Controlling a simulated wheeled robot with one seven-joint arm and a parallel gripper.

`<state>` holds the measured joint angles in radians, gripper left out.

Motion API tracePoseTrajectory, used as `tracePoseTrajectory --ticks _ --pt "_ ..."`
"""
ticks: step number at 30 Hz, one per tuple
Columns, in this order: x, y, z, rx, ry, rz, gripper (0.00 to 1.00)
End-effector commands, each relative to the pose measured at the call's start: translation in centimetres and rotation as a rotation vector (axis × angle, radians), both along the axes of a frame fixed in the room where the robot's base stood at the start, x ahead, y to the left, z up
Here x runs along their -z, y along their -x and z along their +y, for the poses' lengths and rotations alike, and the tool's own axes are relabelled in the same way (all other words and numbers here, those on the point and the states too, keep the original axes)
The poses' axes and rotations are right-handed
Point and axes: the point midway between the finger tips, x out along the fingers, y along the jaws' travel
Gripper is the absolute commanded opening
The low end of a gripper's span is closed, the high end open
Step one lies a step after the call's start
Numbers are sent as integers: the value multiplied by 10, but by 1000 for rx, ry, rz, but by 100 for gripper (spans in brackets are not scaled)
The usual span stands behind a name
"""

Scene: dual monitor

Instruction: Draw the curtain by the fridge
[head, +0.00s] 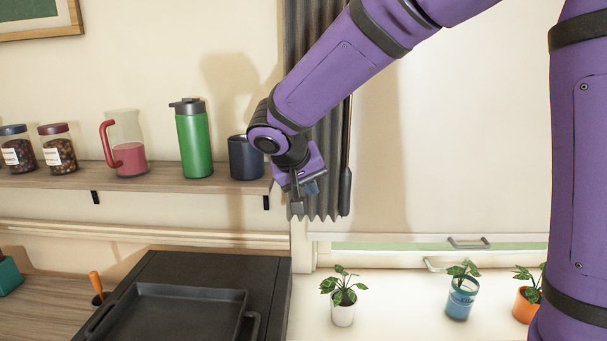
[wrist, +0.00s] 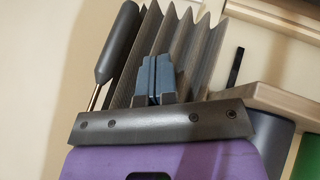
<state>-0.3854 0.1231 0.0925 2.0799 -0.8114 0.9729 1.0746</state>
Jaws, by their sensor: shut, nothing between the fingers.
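A dark grey pleated curtain (head: 327,150) hangs bunched in a narrow strip at the left side of the window area. A dark pull rod with a thick handle (head: 345,190) hangs along its right edge. In the wrist view the curtain (wrist: 200,50) fans out behind my fingers, and the rod handle (wrist: 117,42) is to the left. My gripper (head: 297,207) is at the curtain's lower left part, in front of it. Its fingertips (wrist: 155,77) are together with nothing between them. Whether they touch the cloth I cannot tell. No fridge is recognisable.
A wall shelf (head: 230,186) ends just left of my gripper, with a dark blue mug (head: 245,158), a green bottle (head: 194,140), a pitcher (head: 125,145) and jars. Below are a black tray (head: 180,312) and potted plants (head: 343,312) on the sill.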

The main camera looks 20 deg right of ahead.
Motion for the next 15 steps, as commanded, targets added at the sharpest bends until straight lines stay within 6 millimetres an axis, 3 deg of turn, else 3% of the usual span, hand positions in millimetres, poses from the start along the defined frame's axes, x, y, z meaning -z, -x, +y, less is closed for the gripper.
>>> tracePoseTrajectory --ticks 5,9,15 --pt "28 -12 -17 2 1 4 0" --pt "25 -11 -38 3 0 -1 0" --pt "25 -11 -53 0 0 1 0"
